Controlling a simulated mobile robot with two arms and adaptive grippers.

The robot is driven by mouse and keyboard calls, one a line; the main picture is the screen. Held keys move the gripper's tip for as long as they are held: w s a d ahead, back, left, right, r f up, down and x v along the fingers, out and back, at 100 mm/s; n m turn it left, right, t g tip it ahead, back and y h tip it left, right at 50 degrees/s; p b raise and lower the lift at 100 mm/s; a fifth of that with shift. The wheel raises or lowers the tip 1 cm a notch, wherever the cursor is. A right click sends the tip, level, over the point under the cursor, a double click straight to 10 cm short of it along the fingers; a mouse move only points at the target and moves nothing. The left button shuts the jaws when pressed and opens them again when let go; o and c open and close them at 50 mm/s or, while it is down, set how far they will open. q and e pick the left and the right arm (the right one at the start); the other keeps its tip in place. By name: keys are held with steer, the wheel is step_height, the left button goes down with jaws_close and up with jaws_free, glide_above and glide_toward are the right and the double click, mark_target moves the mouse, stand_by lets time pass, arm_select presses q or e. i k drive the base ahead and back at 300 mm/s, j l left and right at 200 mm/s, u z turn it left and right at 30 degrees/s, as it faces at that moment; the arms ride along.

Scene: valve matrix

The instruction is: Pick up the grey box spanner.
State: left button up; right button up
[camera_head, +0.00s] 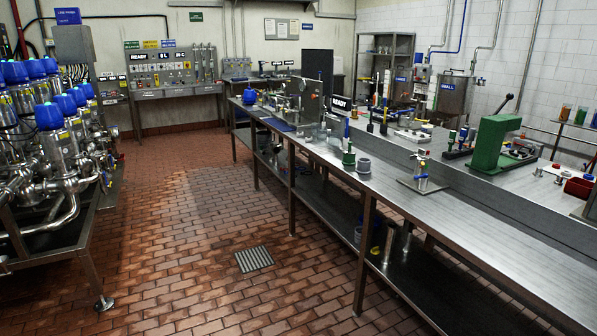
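A short grey cylindrical piece (363,166) stands on the near part of the long steel bench (460,222), close to its left edge. It may be the grey box spanner, but it is too small to be sure. A green piece (348,158) with an upright stem stands just left of it. Neither of my grippers is in view, and nothing is seen holding the grey piece.
A small plate with a valve fitting (422,176) sits right of the grey piece. A green press (494,144) stands farther right. The lower shelf (425,290) holds several items. A pipe skid (55,160) stands left; the tiled floor (200,240) between is clear.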

mark_target(473, 132)
steer(key=i+u, duration=0.15)
steer(key=i, duration=0.45)
steer(key=i+u, duration=0.15)
steer(key=i, duration=0.4)
steer(key=i+u, duration=0.15)
steer(key=i, duration=0.45)
steer(key=i+l+u, duration=0.15)
steer(key=i, duration=0.45)
steer(key=i+z, duration=0.3)
steer(key=i, duration=0.15)
steer(key=i+z, duration=0.3)
steer(key=i, duration=0.15)
steer(key=i+j+z, duration=0.1)
steer(key=i+z, duration=0.2)
steer(key=i, duration=0.15)
steer(key=i+j+z, duration=0.3)
steer(key=i, duration=0.15)
